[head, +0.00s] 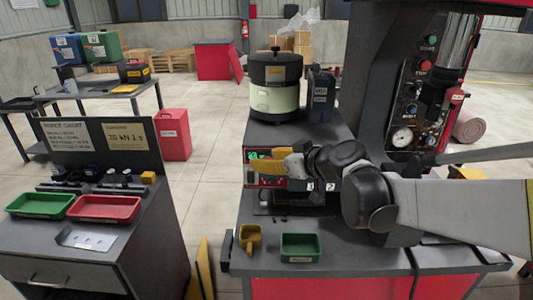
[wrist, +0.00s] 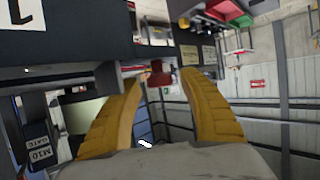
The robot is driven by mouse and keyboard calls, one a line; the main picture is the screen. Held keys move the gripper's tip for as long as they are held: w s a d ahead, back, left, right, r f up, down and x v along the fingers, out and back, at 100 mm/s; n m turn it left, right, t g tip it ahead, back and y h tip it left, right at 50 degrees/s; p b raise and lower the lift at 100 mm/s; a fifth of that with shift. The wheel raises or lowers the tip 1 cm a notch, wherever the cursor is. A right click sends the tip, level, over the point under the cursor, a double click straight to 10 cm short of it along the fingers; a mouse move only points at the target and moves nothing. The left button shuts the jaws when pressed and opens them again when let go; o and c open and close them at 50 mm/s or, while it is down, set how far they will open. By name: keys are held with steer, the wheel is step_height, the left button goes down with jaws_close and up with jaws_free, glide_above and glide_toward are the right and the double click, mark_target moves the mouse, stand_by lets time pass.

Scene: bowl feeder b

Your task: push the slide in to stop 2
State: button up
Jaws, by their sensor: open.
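In the head view, white stop tags marked 3 (head: 310,185) and 2 (head: 331,186) show on the front of the bench machine, just below my wrist. My gripper (head: 262,166), with yellow fingers, is in front of the machine and hides part of it. In the wrist view my gripper (wrist: 160,80) is open, its two fingers apart. A red knob-like part (wrist: 160,73) shows between the fingertips, with no clear contact; I cannot tell whether it belongs to the slide. The slide itself is largely hidden behind my gripper and arm in the head view.
A yellow scoop-like cup (head: 250,238) and a green tray (head: 300,247) sit at the bench's front. A bowl feeder (head: 275,85) stands behind my gripper. A press column with a gauge (head: 402,137) rises at right. Open floor separates the left table (head: 95,250).

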steer(key=shift+a, duration=0.1)
jaws_close()
steer(key=d, duration=0.8)
steer(key=d+p, duration=0.1)
steer(key=d, duration=0.7)
steer(key=d+p, duration=0.1)
steer(key=d, duration=0.7)
steer(key=shift+s+f, duration=0.1)
steer(key=shift+s, duration=0.3)
jaws_free()
steer(key=v, duration=1.2)
